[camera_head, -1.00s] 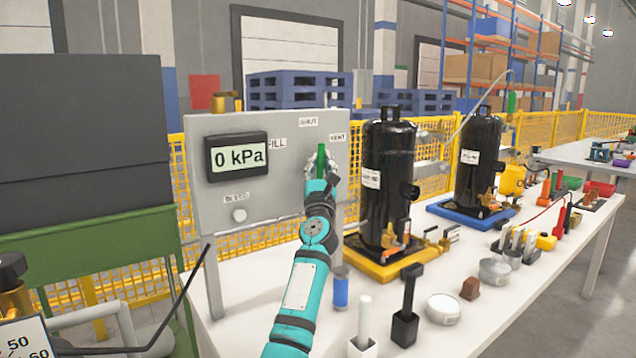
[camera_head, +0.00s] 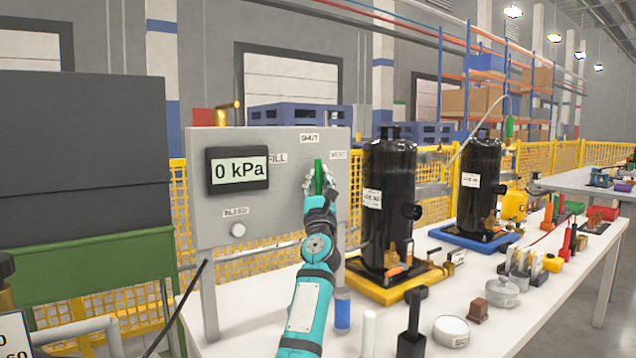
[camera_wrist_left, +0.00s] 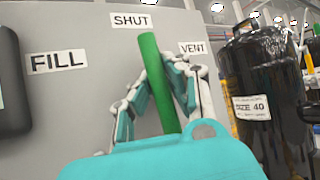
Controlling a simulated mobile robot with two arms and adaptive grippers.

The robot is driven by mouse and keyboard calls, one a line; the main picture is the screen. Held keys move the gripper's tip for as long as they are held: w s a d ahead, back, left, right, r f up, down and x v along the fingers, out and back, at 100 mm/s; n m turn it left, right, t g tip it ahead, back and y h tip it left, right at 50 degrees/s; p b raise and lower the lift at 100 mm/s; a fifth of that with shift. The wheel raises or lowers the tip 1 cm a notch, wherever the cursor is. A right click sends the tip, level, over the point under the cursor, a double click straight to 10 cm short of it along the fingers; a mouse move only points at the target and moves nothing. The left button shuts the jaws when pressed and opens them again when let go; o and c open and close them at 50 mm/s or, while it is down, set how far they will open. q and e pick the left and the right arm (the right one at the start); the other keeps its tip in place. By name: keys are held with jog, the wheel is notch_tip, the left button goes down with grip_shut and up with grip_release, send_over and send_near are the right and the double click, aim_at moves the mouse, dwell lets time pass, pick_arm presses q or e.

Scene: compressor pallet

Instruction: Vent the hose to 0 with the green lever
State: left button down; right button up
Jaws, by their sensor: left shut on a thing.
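The green lever (camera_head: 319,178) is on the front of the grey panel (camera_head: 280,190). It stands nearly upright, its top leaning slightly left. In the left wrist view the lever (camera_wrist_left: 158,85) points up toward the SHUT label (camera_wrist_left: 131,21), with the FILL label (camera_wrist_left: 58,61) to the left and the VENT label (camera_wrist_left: 192,47) to the right. My left gripper (camera_head: 320,182) is shut on the lever, its fingers (camera_wrist_left: 156,88) on both sides of it. The lever's base is hidden. The gauge display (camera_head: 238,169) reads 0 kPa. My right gripper is not in view.
A black compressor (camera_head: 388,205) on a yellow tray (camera_head: 385,293) stands close to the panel's right. Another (camera_head: 480,185) stands on a blue tray (camera_head: 468,241). A blue can (camera_head: 342,311) and several small items occupy the white table. A bleed knob (camera_head: 238,230) sits below the gauge.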

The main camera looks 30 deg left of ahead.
pick_arm(q)
jog(key=shift+w+d+f, duration=0.2)
jog(key=shift+d, duration=0.05)
jog(key=c, duration=1.2)
grip_release()
jog(key=shift+d+r, duration=0.1)
jog(key=shift+d, duration=0.1)
jog(key=shift+c, duration=0.2)
jog(key=shift+a, duration=0.15)
jog(key=shift+s+r, duration=0.1)
jog(key=shift+a+r, duration=0.1)
jog(key=shift+r, duration=0.05)
notch_tip(320, 180, up, 10)
jog(key=shift+f, duration=0.2)
